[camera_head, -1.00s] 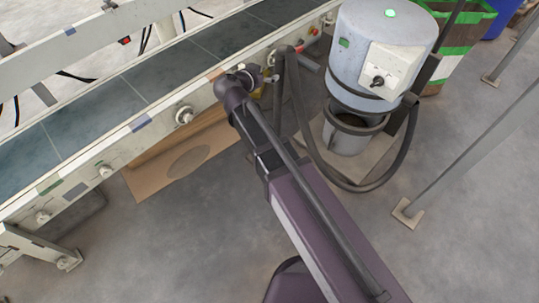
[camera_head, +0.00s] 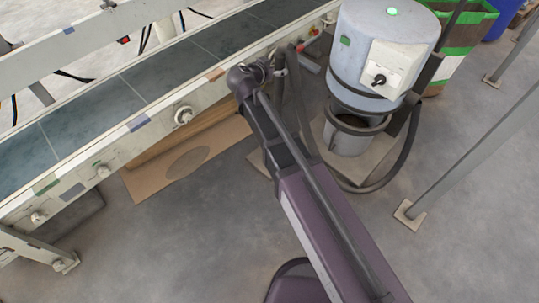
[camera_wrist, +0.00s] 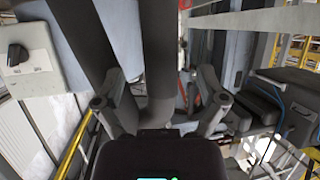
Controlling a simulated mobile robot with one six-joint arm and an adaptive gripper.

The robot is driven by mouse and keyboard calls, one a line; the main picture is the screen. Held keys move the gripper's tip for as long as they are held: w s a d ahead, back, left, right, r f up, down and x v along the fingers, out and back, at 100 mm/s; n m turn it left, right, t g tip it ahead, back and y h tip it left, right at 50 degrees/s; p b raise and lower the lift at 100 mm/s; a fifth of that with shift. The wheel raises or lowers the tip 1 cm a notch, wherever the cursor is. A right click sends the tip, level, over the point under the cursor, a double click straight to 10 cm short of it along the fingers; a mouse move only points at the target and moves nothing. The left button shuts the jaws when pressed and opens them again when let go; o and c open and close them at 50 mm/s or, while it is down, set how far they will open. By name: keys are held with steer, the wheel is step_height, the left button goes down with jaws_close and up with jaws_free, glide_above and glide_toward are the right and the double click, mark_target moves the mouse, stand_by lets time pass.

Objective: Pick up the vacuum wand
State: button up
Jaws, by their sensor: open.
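The vacuum wand (camera_wrist: 158,45) looks to be the dark upright tube in the middle of the wrist view. In the head view it is a dark tube (camera_head: 278,97) beside the conveyor, partly hidden by my arm. My gripper (camera_wrist: 162,95) is open, with one finger on each side of the tube in the wrist view. I cannot tell whether the fingers touch it. A second dark tube, likely the hose (camera_wrist: 88,38), slants behind the left finger. In the head view my gripper (camera_head: 268,70) is small and largely hidden by my wrist.
The grey-blue vacuum unit (camera_head: 378,50) with a white switch box (camera_head: 390,72) stands to the right. Its hose (camera_head: 402,150) loops low around it. The conveyor (camera_head: 150,85) runs along the left. A flat cardboard piece (camera_head: 185,160) lies below it. Open floor (camera_head: 150,240) lies in front.

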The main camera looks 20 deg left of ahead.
steer(key=shift+b+x, duration=0.55)
steer(key=shift+x, duration=1.45)
steer(key=shift+r, duration=0.1)
jaws_close()
